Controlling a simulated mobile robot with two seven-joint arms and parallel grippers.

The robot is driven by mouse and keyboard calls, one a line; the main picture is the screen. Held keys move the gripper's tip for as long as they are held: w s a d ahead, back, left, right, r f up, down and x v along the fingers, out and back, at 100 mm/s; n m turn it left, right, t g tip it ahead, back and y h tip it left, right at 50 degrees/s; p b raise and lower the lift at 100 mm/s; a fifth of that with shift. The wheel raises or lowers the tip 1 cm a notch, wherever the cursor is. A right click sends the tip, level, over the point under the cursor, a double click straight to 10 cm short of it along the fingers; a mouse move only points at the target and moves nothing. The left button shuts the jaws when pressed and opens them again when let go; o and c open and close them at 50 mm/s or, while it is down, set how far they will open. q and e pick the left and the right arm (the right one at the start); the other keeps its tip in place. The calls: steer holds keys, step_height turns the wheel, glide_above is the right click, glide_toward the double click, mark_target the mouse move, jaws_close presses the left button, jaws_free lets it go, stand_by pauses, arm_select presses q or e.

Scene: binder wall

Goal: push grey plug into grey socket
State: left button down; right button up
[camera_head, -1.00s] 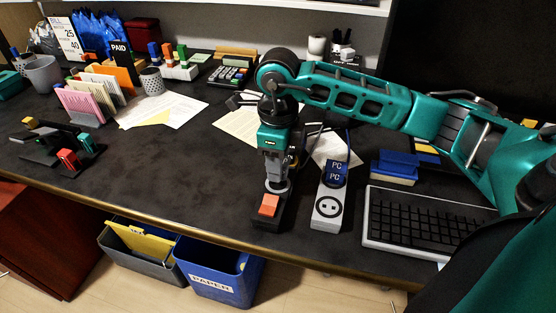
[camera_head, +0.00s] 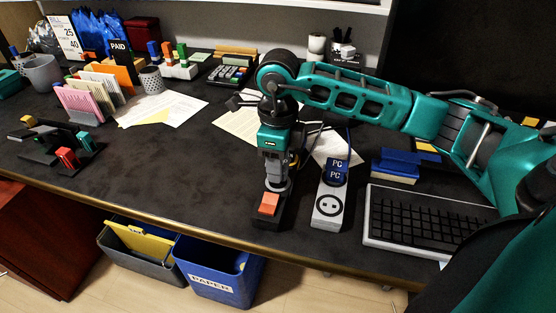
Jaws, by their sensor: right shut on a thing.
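My right gripper (camera_head: 277,182) points straight down near the front edge of the desk. It is shut on a small grey piece, which looks like the grey plug; the fingers mostly hide it. Right under and in front of it is a dark block with an orange-red top (camera_head: 268,205). I cannot tell whether the plug touches anything below, and no grey socket shows clearly under the gripper. My left gripper is not in view.
A keyboard (camera_head: 430,222) and a blue box (camera_head: 397,163) are at right. Papers (camera_head: 240,125) lie behind the gripper. A dark rack with coloured pieces (camera_head: 62,150) stands at left. Bins (camera_head: 215,285) are below the edge. The desk's left middle is clear.

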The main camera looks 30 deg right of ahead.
steer(key=shift+f+b, duration=0.65)
steer(key=shift+f, duration=0.3)
steer(key=o, duration=1.1)
steer(key=shift+o, duration=0.2)
step_height(320, 180, up, 13)
steer(key=p, duration=0.2)
